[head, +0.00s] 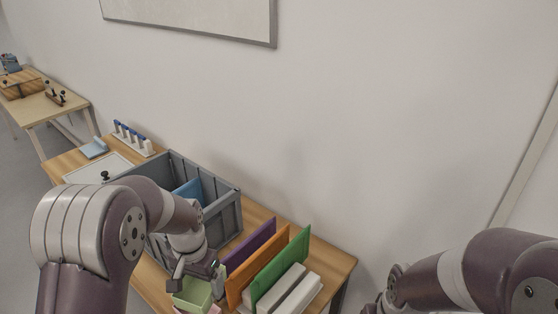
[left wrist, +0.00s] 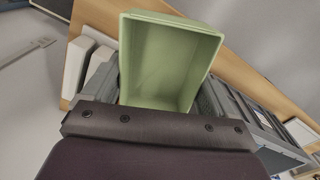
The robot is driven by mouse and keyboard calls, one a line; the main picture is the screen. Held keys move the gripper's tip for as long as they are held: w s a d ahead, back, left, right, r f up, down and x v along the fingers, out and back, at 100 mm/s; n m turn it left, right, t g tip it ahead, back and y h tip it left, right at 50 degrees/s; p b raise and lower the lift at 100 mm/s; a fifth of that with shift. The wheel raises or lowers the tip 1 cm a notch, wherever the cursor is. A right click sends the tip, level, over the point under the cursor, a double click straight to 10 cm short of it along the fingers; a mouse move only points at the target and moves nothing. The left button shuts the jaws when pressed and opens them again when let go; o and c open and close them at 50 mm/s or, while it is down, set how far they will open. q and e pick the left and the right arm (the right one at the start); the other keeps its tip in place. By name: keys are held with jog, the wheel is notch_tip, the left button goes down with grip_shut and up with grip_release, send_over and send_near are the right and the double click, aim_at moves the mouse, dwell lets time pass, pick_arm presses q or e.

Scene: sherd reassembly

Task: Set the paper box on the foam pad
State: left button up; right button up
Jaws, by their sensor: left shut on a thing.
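A light green open-topped box (head: 190,295), which I take to be the paper box, is in my left gripper (head: 197,281) at the front edge of the table. In the left wrist view the box (left wrist: 168,62) is held between the two grey fingers, its hollow inside facing the camera. My left gripper is shut on it. I cannot tell for sure which thing is the foam pad; a pale blue flat piece (head: 93,149) lies at the table's far left. My right forearm shows at the right, but its gripper is out of view.
A grey crate (head: 222,200) with a blue panel inside stands behind the left gripper. Purple, orange and green (head: 281,268) upright panels and white blocks stand to its right. A white tray (head: 120,164) and a rack of blue-capped tubes (head: 134,139) are at the far left.

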pick_arm(q)
jog(key=shift+s+a, duration=0.15)
jog(key=shift+a, duration=0.05)
jog(key=shift+d+f+b, duration=0.15)
jog(key=shift+b, duration=0.2)
jog(key=shift+d+f+m+b, duration=0.3)
jog(key=shift+d+b, duration=0.55)
jog(key=shift+b, duration=0.4)
jog(key=s+d+f+m+b, duration=0.1)
jog(key=s+f+m+b, duration=0.2)
jog(key=s+m, duration=0.4)
jog(key=s+d+f+m+b, duration=0.2)
jog(key=s+m, duration=0.6)
jog(key=m, duration=0.6)
jog(key=shift+s+f+m+b, duration=0.3)
jog(key=shift+f+m+b, duration=0.15)
jog(key=shift+f, duration=0.2)
